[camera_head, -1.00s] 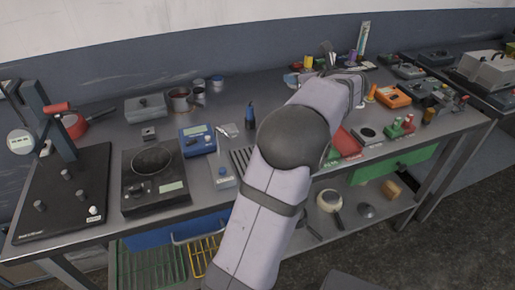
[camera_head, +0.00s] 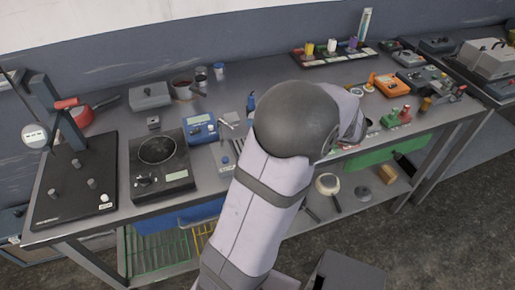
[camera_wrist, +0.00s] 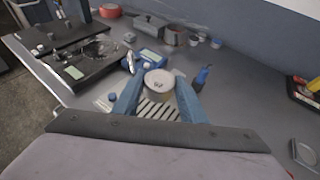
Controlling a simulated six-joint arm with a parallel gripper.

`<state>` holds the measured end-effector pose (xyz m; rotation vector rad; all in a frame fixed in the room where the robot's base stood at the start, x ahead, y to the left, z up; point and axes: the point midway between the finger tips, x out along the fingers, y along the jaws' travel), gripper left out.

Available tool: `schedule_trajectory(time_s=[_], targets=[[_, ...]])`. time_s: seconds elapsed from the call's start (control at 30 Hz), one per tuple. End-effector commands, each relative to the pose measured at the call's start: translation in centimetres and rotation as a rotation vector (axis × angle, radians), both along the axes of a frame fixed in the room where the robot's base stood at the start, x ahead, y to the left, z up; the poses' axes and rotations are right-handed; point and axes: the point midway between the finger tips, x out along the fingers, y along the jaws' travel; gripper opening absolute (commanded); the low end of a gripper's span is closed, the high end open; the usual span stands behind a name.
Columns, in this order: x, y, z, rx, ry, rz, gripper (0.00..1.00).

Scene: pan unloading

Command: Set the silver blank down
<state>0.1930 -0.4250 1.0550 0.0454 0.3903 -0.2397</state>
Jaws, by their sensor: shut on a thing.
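In the wrist view my gripper (camera_wrist: 157,92) shows as two blue fingers shut on the silver blank (camera_wrist: 158,81), a round, pale piece with small dark marks on its top. The blank is held between the fingertips, above or in front of a striped, slotted rack (camera_wrist: 157,109) on the bench. I cannot tell how high it is above the rack. In the head view my arm hides the gripper, the blank and most of the rack.
A blue meter (camera_head: 200,128) and a dark scale (camera_head: 160,165) stand left of the arm. Cups (camera_wrist: 176,37) and a grey box (camera_head: 150,96) stand farther back. Bare bench shows right of the rack.

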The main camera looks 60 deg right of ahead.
Motion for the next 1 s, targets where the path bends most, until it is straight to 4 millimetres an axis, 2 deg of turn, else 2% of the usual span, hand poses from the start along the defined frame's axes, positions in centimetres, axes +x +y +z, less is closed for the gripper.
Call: schedule_trajectory(time_s=[0.17,0.27,0.53,0.87,1.0], targets=[[0.0,0.0,-0.2,0.002,-0.001,0.009,0.12],[0.0,0.0,-1.1,0.006,-0.003,0.008,0.12],[0.0,0.0,-4.9,0.006,-0.001,0.007,0.12],[0.0,-0.1,-6.2,0.003,-0.001,0.006,0.12],[0.0,0.0,-7.9,0.007,-0.002,0.006,0.12]])
